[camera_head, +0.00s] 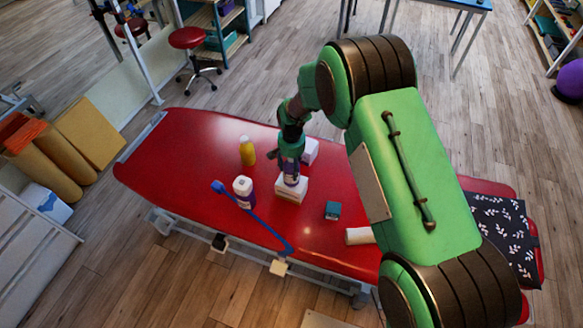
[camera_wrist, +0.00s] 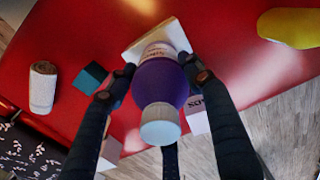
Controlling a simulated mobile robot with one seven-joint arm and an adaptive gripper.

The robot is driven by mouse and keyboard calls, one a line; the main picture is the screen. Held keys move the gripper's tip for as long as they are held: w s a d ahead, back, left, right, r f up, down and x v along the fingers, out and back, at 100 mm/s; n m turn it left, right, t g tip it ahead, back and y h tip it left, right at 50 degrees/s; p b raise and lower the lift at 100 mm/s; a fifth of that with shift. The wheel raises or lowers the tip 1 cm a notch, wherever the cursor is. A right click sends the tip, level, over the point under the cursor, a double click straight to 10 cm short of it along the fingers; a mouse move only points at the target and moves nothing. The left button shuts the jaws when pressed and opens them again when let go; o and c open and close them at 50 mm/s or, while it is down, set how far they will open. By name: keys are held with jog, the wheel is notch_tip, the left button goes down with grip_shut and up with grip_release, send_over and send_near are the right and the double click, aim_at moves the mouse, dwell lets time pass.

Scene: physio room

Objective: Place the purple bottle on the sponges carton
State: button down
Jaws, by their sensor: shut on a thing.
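The purple bottle (camera_wrist: 162,82), with a pale cap, is held upright in my gripper (camera_head: 290,168). It also shows in the head view (camera_head: 291,179), partly hidden by the fingers. Its base is at the top of a white carton (camera_head: 290,191), which also shows beyond the bottle in the wrist view (camera_wrist: 150,38). I cannot tell whether they touch. My gripper (camera_wrist: 158,82) has a finger on each side of the bottle. A second white carton (camera_head: 310,150) stands just behind; it carries dark lettering in the wrist view (camera_wrist: 196,112). I cannot read which carton is the sponges one.
On the red couch (camera_head: 180,150) are a yellow bottle (camera_head: 247,152), a white-and-purple container (camera_head: 243,190), a long blue-handled tool (camera_head: 268,228), a teal box (camera_head: 332,210) and a white roll (camera_head: 359,236). The couch's left end is clear.

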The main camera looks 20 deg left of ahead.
jog(key=c, duration=0.8)
grip_release()
jog(key=shift+o, duration=0.2)
notch_tip(320, 180, up, 12)
jog(key=shift+r, duration=0.1)
dwell(0.5)
